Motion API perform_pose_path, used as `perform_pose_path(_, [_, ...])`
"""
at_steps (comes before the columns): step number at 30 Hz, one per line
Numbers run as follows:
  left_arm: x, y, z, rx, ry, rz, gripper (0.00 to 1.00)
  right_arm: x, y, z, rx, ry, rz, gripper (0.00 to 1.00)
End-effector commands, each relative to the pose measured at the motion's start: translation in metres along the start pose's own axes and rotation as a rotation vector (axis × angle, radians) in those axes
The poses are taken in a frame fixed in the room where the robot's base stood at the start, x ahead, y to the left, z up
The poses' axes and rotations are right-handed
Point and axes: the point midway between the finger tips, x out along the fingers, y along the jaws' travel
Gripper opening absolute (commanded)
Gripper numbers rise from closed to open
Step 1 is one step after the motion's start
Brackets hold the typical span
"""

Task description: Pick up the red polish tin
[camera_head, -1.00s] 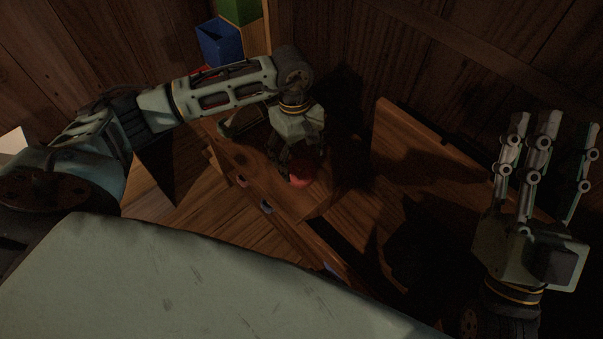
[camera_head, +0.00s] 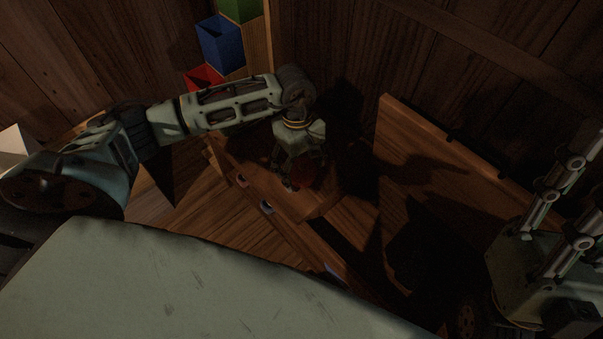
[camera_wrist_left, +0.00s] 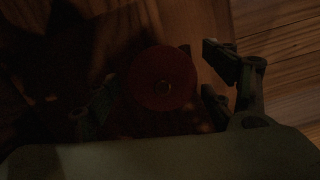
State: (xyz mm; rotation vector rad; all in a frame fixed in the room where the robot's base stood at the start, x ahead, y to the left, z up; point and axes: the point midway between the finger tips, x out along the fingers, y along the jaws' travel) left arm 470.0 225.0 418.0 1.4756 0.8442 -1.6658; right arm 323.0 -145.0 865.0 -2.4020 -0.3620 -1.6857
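The red polish tin (camera_head: 306,176) is a dark red round thing on the wooden surface under my left gripper (camera_head: 291,178), which partly hides it. In the left wrist view the tin (camera_wrist_left: 162,78) is a dim red disc with a small ring at its centre. My left gripper's fingers (camera_wrist_left: 158,95) stand apart on both sides of it, with a dark gap at the right; contact at the left is too dark to tell. My right gripper (camera_head: 562,180) is at the right edge, fingers up, spread and empty, partly cut off.
A wooden cabinet (camera_head: 285,207) with small knobs along its front edge bears the tin. An upright wooden panel (camera_head: 450,135) stands to its right. Blue (camera_head: 220,42), green (camera_head: 240,8) and red (camera_head: 203,77) boxes stand at the back left. Deep shadow covers the lower middle.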

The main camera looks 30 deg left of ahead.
Motion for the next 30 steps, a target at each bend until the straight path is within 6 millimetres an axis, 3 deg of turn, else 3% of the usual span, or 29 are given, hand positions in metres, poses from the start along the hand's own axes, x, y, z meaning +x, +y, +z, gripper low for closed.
perform_pose_path(20, [0.0,-0.0002,-0.0002,0.0,0.0,0.0,0.15,0.0,0.0002,0.0001,-0.001,-0.001,0.0,0.4])
perform_pose_path(30, [-0.0024,0.0,-0.0002,0.0,0.001,0.0,0.14,0.001,0.0002,0.0016,-0.001,-0.009,0.0,0.4])
